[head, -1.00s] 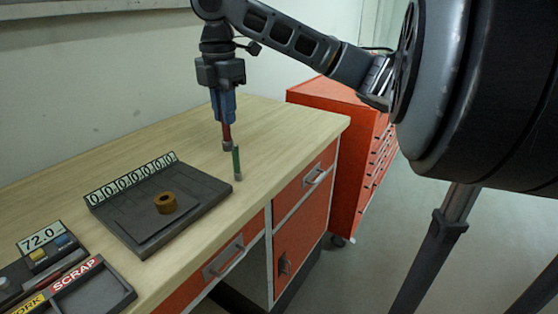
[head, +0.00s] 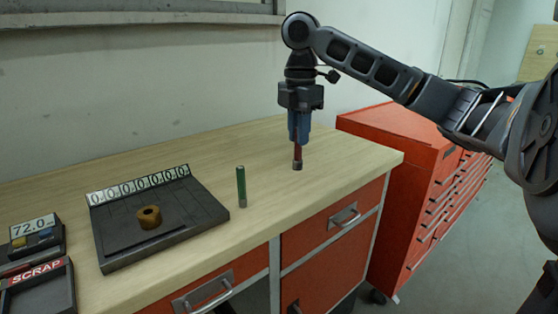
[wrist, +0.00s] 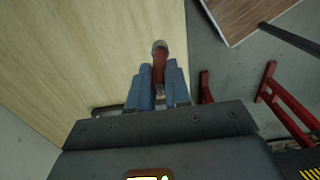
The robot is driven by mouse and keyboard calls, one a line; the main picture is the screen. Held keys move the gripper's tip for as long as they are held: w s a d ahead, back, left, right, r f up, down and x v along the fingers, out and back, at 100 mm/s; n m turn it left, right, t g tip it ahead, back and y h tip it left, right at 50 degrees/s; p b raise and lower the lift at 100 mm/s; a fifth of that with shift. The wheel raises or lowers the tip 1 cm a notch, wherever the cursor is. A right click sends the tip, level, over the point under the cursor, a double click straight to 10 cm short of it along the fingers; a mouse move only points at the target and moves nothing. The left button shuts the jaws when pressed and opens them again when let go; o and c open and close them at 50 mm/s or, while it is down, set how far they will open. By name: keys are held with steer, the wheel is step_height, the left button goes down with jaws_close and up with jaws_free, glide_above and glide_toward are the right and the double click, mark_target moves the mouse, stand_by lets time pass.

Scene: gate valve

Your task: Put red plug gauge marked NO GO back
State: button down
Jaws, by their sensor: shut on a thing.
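My gripper (head: 298,136) points down with its blue fingers shut on the red plug gauge (head: 297,158). The gauge hangs upright, its grey tip at or just above the wooden bench top; I cannot tell whether it touches. In the wrist view the red gauge (wrist: 159,66) sits between the blue fingers (wrist: 158,92), its grey end pointing away from the camera. The NO GO marking is not readable. A green plug gauge (head: 241,186) stands upright on the bench to the left of my gripper, near the front edge.
A dark plate (head: 175,225) with a row of zeros carries a brass ring (head: 149,217). A 72.0 display (head: 35,230) and a SCRAP tray (head: 38,272) are at far left. A red drawer cabinet (head: 400,150) stands right of the bench. The bench (head: 225,143) behind is clear.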

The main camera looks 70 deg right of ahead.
steer(key=shift+w+a+f+p, duration=0.1)
steer(key=shift+w+f+p, duration=0.1)
steer(key=shift+w+f, duration=0.85)
steer(key=shift+w+a+f+p, duration=0.15)
steer(key=shift+w+f, duration=0.55)
steer(key=shift+f, duration=0.6)
steer(key=shift+w+d+f+p, duration=0.1)
steer(key=shift+w+f+p, duration=0.1)
steer(key=shift+w+f, duration=0.85)
steer(key=shift+s+f, duration=0.15)
steer(key=shift+f, duration=0.1)
steer(key=c, duration=1.1)
jaws_free()
step_height(320, 180, up, 12)
steer(key=shift+r+b, duration=0.15)
steer(key=shift+b, duration=0.35)
